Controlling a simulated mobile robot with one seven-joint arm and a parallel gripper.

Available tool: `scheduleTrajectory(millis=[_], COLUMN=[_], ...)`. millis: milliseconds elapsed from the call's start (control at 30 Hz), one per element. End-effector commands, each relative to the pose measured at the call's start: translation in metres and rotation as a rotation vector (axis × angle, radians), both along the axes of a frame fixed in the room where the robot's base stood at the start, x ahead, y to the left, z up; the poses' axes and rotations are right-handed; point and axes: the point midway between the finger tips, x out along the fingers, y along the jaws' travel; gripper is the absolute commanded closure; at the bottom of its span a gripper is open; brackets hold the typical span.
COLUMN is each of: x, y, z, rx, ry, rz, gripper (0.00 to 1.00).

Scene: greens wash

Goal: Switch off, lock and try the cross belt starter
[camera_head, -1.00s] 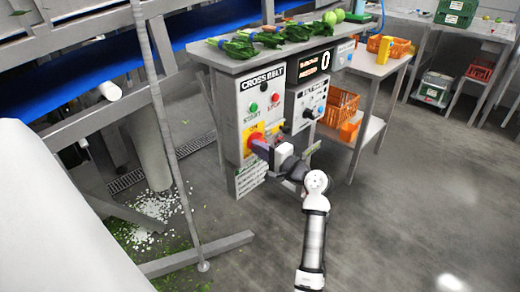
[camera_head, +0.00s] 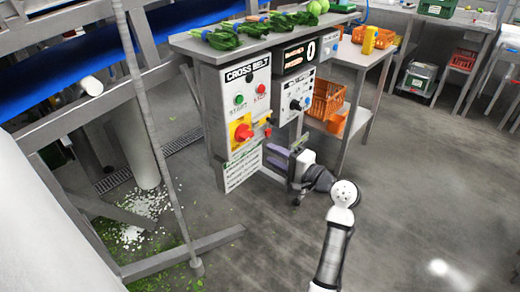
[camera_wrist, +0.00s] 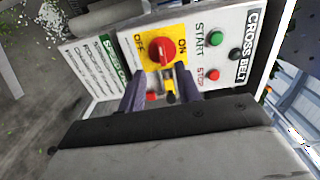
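The cross belt starter (camera_head: 245,115) is a pale panel with a green START button (camera_head: 239,100), a red STOP button (camera_head: 261,88) and a red rotary handle (camera_head: 243,132) on a yellow plate. In the wrist view the handle (camera_wrist: 165,45) sits between the OFF and ON words; I cannot tell its setting. A small red item (camera_wrist: 152,97) and a black-and-yellow item (camera_wrist: 170,88) show beside the plate; they look like a padlock and tag, partly between my fingers. My gripper (camera_head: 276,156) is open, apart from the panel, low and right of the handle.
A second control box (camera_head: 300,97) with a black knob stands right of the starter, under a counter (camera_head: 200,45) bearing leafy greens. An orange crate (camera_head: 328,98) sits on a shelf at right. A slanting pole (camera_head: 150,130) stands at left. Floor at right is clear.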

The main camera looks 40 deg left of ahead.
Motion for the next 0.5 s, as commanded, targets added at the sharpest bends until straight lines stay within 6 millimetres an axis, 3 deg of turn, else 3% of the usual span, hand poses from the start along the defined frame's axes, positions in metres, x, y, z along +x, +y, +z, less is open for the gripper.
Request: scheduleTrajectory(millis=[200, 500], x=[-0.002, -0.003], y=[-0.027, -0.032], z=[0.000, 0.000], rx=[0.001, 0.000], ry=[0.000, 0.000], rz=[-0.001, 0.001], gripper=[0.67, 0.67])
